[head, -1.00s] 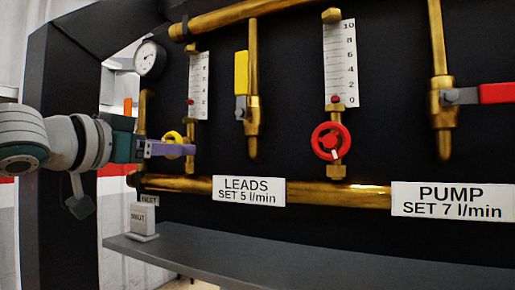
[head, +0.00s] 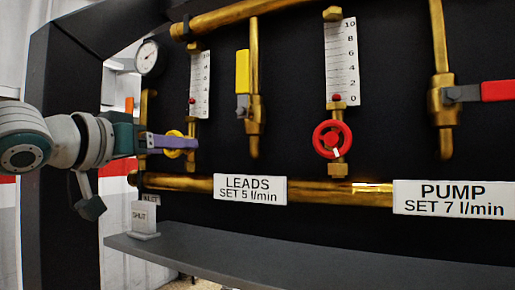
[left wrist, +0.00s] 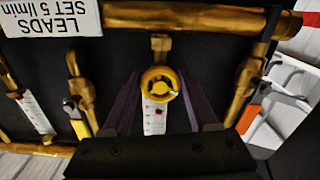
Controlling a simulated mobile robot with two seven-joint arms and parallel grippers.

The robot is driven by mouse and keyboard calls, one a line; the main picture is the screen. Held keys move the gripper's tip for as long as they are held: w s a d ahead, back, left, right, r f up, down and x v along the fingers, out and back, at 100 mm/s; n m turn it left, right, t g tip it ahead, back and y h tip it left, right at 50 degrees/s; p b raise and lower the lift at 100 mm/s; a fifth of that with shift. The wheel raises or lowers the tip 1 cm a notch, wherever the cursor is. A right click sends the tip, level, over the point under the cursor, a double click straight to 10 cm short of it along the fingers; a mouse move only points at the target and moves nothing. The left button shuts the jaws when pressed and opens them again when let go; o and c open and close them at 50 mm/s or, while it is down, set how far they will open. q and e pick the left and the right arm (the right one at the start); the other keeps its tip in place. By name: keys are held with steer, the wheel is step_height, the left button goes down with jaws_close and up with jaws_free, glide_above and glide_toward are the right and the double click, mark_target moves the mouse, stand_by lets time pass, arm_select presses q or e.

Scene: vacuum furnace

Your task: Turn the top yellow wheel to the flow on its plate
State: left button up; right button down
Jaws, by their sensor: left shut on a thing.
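The yellow wheel (head: 173,145) sits low on the left brass flow meter, partly hidden by my left gripper (head: 190,143). In the left wrist view the yellow wheel (left wrist: 160,84), with a small white mark on its rim, lies between the two purple fingers of my left gripper (left wrist: 159,78), which is shut on it. Beside the meter is a white scale (head: 201,82) with a red float (head: 191,100) low on it, at about 2. The plate (head: 250,189) below right reads LEADS, SET 5 l/min. My right gripper is not in view.
A red wheel (head: 332,139) is on the meter to the right, near the PUMP plate (head: 453,199), SET 7 l/min. A yellow lever (head: 242,71) and a red lever (head: 497,91) stick out. A grey shelf (head: 230,252) runs below. A round gauge (head: 147,58) is upper left.

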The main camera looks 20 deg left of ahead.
arm_select(q)
steer(key=n, duration=0.3)
steer(key=n+p, duration=0.1)
steer(key=n, duration=0.1)
steer(key=shift+n, duration=0.3)
steer(key=n+p, duration=0.1)
steer(key=n, duration=0.1)
steer(key=shift+d+r+n, duration=0.1)
steer(key=shift+r+n, duration=0.05)
steer(key=shift+n, duration=0.15)
steer(key=shift+n+p, duration=1.1)
steer(key=shift+n, duration=0.8)
steer(key=o, duration=1.4)
steer(key=shift+c, duration=0.2)
